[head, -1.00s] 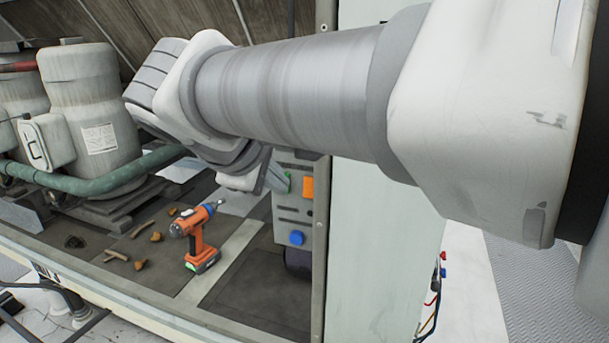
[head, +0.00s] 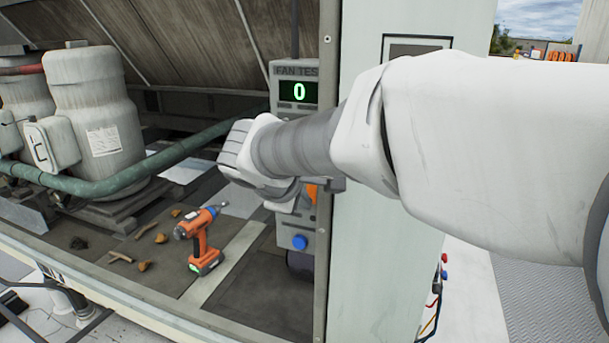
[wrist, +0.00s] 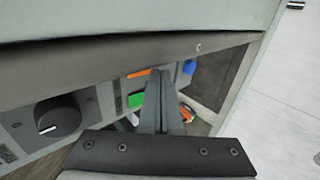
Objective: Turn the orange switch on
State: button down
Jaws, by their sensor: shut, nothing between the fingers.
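The orange switch (head: 312,191) is on the grey control panel (head: 318,218), and my arm partly hides it in the head view. In the wrist view the orange switch (wrist: 139,73) shows as a narrow strip just left of my fingertips. My gripper (wrist: 161,76) is shut and empty, with its fingers pointing along the panel close to the switch. I cannot tell whether the fingertips touch it. The switch's on or off position is not clear. The panel's display (head: 299,91), under the words FAN TEST, shows a green 0.
A blue button (head: 299,242) sits below the switch. The wrist view shows a green button (wrist: 136,99) and a black dial (wrist: 58,117). An orange drill (head: 202,240) stands left of the panel. A cabinet wall (head: 375,240) is right of it.

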jog(key=shift+w+d+f, duration=0.1)
jog(key=shift+w+d, duration=0.1)
jog(key=shift+w, duration=0.3)
jog(key=shift+w+d, duration=0.15)
jog(key=shift+w, duration=0.35)
jog(key=shift+f, duration=0.15)
jog(key=b, duration=0.3)
jog(key=shift+w+f+t, duration=0.15)
jog(key=shift+f+t, duration=0.15)
jog(key=shift+d+r, duration=0.1)
jog(key=shift+r, duration=0.25)
jog(key=shift+w+r+p, duration=0.15)
jog(key=shift+r+p, duration=0.35)
jog(key=shift+r, duration=0.5)
